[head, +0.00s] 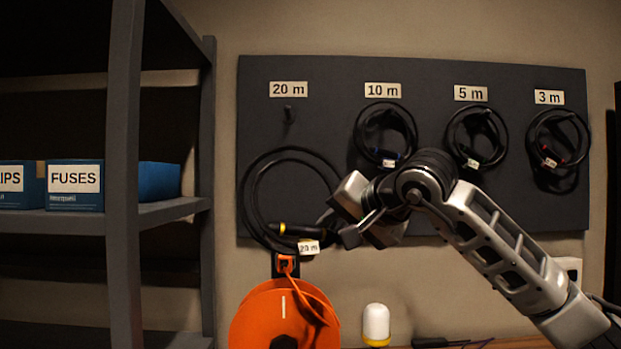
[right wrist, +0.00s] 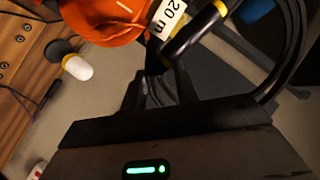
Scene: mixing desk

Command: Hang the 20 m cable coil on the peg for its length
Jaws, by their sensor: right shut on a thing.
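The black cable coil (head: 243,196) with a "20 m" tag (head: 309,248) and a yellow-banded connector is held in front of the dark board. My right gripper (head: 345,217) is shut on the coil's right side. In the right wrist view, the coil (right wrist: 298,45) and its tag (right wrist: 168,17) are close to the gripper (right wrist: 165,85). The 20 m peg (head: 288,115) under the "20 m" label (head: 289,89) is bare. The coil is below that peg and apart from it. My left gripper is not in view.
Coils hang under the 10 m (head: 360,130), 5 m (head: 449,135) and 3 m (head: 531,135) labels. An orange cable reel (head: 255,318) and a white-and-yellow object (head: 376,322) stand below the board. A dark shelf (head: 125,180) with blue boxes (head: 75,185) is at the left.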

